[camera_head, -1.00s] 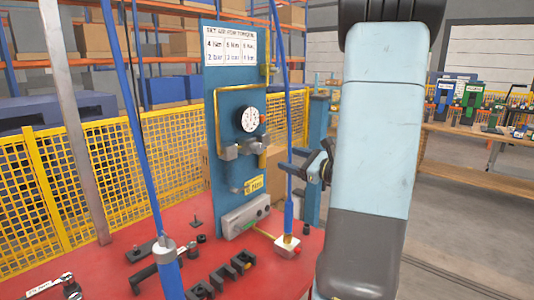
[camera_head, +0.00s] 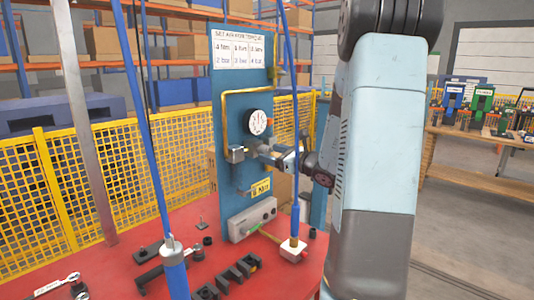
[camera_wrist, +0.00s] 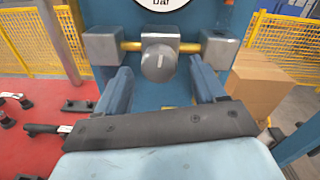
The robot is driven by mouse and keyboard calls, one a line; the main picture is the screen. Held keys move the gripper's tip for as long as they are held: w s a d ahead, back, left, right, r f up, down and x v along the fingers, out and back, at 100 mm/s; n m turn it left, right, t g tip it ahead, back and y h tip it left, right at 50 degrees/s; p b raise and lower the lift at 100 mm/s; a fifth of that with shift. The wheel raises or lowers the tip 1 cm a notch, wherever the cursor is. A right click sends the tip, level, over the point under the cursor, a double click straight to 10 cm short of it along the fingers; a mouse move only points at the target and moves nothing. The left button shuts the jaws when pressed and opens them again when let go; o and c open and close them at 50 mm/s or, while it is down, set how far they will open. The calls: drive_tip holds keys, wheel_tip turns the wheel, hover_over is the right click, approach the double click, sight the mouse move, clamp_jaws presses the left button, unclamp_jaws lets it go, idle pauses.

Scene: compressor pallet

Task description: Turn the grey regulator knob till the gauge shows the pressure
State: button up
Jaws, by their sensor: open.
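The grey regulator knob (camera_wrist: 159,62), with a pale mark on its face, sits on the blue panel (camera_head: 229,103) below the round white gauge (camera_head: 257,122). The gauge's needle is too small to read; only its lower edge (camera_wrist: 160,3) shows in the wrist view. My gripper (camera_wrist: 162,80) is open, its two blue fingers reaching toward the panel on either side of the knob and slightly below it. I see a gap on both sides and cannot tell whether the tips reach the knob's depth. In the head view my gripper (camera_head: 283,158) comes from the right and partly covers the knob.
Grey blocks (camera_wrist: 103,46) flank the knob on a yellow pipe. A sign with bar values (camera_head: 239,49) tops the panel and a yellow label (camera_head: 261,188) sits lower. A cardboard box (camera_wrist: 258,88) is behind right.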

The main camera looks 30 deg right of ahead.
sight(268, 152)
drive_tip(key=shift+x, duration=1.6)
drive_tip(key=shift+c, duration=0.3)
drive_tip(key=c, duration=1)
drive_tip(key=shift+n, duration=0.6)
drive_tip(key=o, duration=1.1)
drive_tip(key=shift+c, duration=0.2)
